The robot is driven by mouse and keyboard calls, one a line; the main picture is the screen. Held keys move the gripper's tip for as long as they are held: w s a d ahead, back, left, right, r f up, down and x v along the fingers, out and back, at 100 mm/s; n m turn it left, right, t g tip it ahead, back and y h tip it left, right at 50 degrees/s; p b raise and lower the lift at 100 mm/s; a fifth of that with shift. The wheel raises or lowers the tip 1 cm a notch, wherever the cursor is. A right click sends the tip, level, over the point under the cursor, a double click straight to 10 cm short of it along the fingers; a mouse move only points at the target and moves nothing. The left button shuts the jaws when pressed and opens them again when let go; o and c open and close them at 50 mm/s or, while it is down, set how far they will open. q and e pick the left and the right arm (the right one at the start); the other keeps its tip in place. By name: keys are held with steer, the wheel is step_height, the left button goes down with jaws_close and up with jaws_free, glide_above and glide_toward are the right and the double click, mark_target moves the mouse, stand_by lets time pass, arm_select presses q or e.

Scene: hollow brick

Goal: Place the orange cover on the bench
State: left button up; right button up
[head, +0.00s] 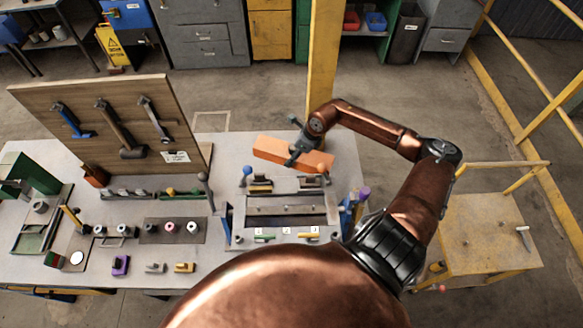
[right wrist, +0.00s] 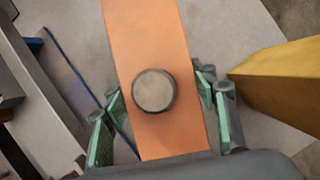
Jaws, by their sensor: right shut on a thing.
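The orange cover (head: 270,149) is a long flat block at the back right of the grey bench (head: 225,172), behind a metal fixture (head: 288,209). My right gripper (head: 301,151) is shut on it near its right half. In the right wrist view the cover (right wrist: 152,45) runs between the green-padded fingers of the gripper (right wrist: 160,115), with a round grey knob (right wrist: 154,91) on its face. I cannot tell whether the cover touches the bench or hangs just above it. My left gripper is not in view.
A wooden tool board (head: 100,115) with hanging tools stands at the left back of the bench. A yellow post (head: 323,60) rises behind the bench, close to my right gripper. Small parts line the front left. A yellow cart (head: 485,235) stands at right.

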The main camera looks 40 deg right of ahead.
mark_target(304, 155)
step_height(304, 155, down, 9)
steer(key=shift+f+p, duration=0.1)
steer(key=shift+p, duration=0.55)
steer(key=shift+f, duration=0.25)
steer(key=o, duration=1.3)
steer(key=shift+f, duration=0.1)
steer(key=b+v, duration=0.2)
steer(key=v, duration=1)
